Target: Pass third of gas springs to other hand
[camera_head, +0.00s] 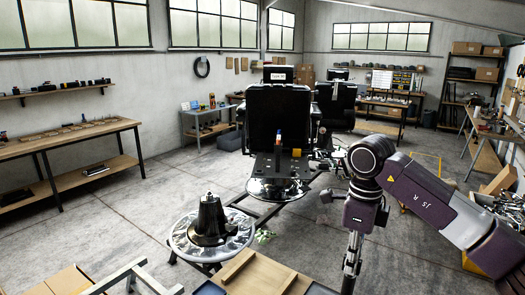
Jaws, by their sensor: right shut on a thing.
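My right gripper (351,262) hangs below its purple wrist in the lower middle right, pointing down. It is shut on a slim dark rod (348,286), which looks like a gas spring and runs down to the bottom edge. Its lower part is cut off by the frame. My left gripper does not show, and no other gas spring can be made out clearly.
A barber chair with a black backrest (278,115) stands ahead. A black cone-shaped part (209,222) sits on a round metal base (181,240). A workbench (70,135) is at left; floor between is free.

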